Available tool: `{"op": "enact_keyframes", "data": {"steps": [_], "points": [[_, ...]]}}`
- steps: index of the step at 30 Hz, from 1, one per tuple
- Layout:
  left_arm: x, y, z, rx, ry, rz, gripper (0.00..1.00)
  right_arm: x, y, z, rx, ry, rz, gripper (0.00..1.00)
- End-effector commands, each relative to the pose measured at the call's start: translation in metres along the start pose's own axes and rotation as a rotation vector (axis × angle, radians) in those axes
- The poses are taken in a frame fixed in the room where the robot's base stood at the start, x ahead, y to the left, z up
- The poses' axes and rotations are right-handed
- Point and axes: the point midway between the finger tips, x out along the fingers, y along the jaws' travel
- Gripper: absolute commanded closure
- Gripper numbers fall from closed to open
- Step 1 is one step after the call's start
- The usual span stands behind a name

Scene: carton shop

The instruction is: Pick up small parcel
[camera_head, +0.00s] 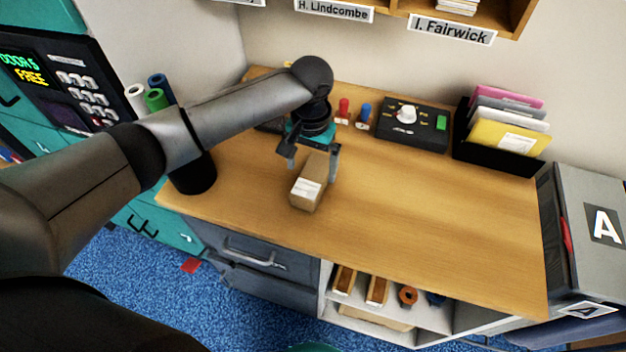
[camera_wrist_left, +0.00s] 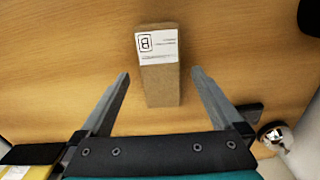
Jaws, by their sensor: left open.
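The small parcel (camera_head: 311,184) is a brown cardboard box with a white label, lying on the wooden desk (camera_head: 420,215) toward its left part. In the left wrist view the parcel (camera_wrist_left: 161,85) lies in the middle, its label marked with a letter B facing the camera. My left gripper (camera_head: 312,170) is open above the desk, with one finger on each side of the parcel's rear end. In the left wrist view the open fingers (camera_wrist_left: 160,78) flank the parcel with a gap on both sides. My right gripper is not in view.
A black control box (camera_head: 411,128) and a black file holder (camera_head: 497,150) with folders stand along the back. Red (camera_head: 343,108) and blue (camera_head: 363,114) stamps stand behind the gripper. A dark bin (camera_head: 193,172) with rolls is at the left.

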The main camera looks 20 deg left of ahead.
Motion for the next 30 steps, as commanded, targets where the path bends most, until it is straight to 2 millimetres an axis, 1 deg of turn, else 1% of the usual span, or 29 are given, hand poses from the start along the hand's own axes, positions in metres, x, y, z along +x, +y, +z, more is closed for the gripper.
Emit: {"op": "enact_keyframes", "data": {"steps": [6, 9, 13, 19, 20, 30], "points": [[0.031, 0.0, 0.005, 0.0, -0.004, -0.001, 0.0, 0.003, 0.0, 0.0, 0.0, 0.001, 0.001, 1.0], [0.044, 0.001, 0.005, 0.001, -0.002, 0.0, 0.0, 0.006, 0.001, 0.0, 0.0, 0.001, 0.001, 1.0], [0.051, 0.001, 0.005, 0.003, 0.0, 0.0, 0.0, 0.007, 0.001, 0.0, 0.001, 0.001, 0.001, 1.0], [0.051, 0.0, 0.005, 0.002, 0.0, 0.0, 0.0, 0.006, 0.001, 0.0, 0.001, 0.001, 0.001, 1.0], [0.051, 0.0, 0.005, 0.002, 0.0, -0.001, 0.02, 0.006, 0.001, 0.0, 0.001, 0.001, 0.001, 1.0], [0.051, 0.0, 0.005, 0.002, 0.0, -0.001, 0.41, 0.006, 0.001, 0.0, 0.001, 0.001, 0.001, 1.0]]}}
